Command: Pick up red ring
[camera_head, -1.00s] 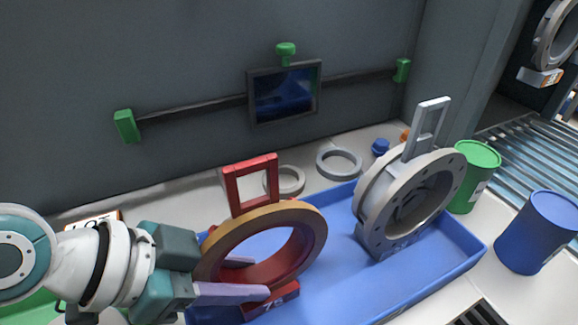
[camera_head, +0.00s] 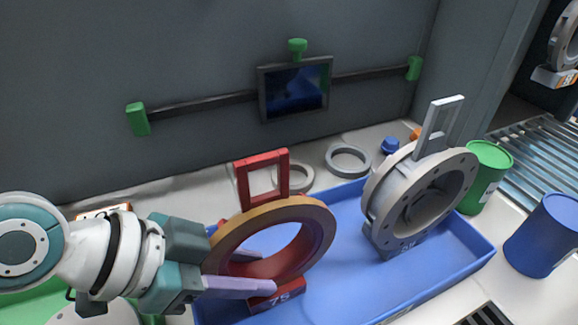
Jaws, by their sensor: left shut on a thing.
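The red ring (camera_head: 318,236) has an orange-gold face rim, a red rectangular handle on top and a red base block marked 75. It stands upright at the left end of the blue tray (camera_head: 455,272). My left gripper (camera_head: 255,270) comes in from the left. Its pale purple fingers are shut on the ring's lower left side, one finger in front and one showing through the opening. I cannot tell whether the ring's base touches the tray floor. My right gripper is not in view.
A grey ring (camera_head: 375,200) with a handle stands at the tray's right. A green can (camera_head: 487,175) and a blue can (camera_head: 543,235) stand beyond it, near the roller conveyor (camera_head: 540,140). Two flat grey rings (camera_head: 348,160) lie behind the tray. A wall screen (camera_head: 296,90) is at the back.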

